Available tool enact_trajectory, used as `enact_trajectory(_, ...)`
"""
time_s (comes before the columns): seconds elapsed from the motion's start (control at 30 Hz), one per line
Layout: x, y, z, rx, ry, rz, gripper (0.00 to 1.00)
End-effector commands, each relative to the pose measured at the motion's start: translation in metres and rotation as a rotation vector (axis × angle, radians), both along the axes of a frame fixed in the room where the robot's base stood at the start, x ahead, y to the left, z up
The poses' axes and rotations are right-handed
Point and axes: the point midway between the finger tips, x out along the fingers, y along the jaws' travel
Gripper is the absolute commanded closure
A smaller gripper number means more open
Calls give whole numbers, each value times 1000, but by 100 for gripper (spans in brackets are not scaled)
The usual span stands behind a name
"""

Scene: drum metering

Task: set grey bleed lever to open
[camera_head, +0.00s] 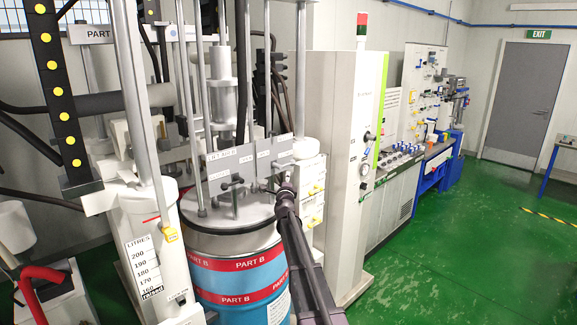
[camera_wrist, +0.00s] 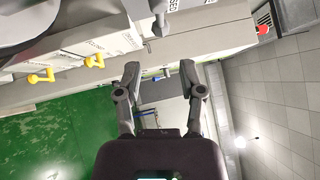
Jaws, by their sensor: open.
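A grey plate (camera_head: 236,163) with small printed labels stands above the drum. Small grey levers show on it, one at left (camera_head: 231,184) and one at right (camera_head: 266,184); I cannot read which is the bleed lever. In the wrist view a grey lever (camera_wrist: 158,22) beside a printed label points down from the top edge, beyond my fingertips. My gripper (camera_head: 287,188) is just right of the right lever in the head view. In the wrist view my gripper (camera_wrist: 160,76) is open and empty, its fingers apart. Contact with a lever cannot be seen.
The blue and red PART B drum (camera_head: 238,278) stands below the plate. White boxes with yellow handles (camera_head: 314,188) are close right of my gripper; yellow handles (camera_wrist: 95,61) also show in the wrist view. A tall white cabinet (camera_head: 345,170) stands behind. Green floor at right is clear.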

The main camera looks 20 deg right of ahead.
Motion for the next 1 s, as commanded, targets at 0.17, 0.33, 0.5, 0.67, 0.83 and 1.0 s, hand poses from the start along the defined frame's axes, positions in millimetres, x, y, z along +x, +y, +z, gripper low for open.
enact_trajectory(0.17, 22, -10, 4, -1, 0, 0, 49)
enact_trajectory(0.33, 45, -21, 8, 0, 0, 0, 49)
enact_trajectory(0.5, 68, -33, 11, -1, 0, -1, 49)
enact_trajectory(0.67, 89, -43, 14, 0, 0, -1, 49)
enact_trajectory(0.83, 104, -50, 17, 0, 0, 0, 49)
enact_trajectory(1.0, 111, -53, 17, -1, 0, 0, 49)
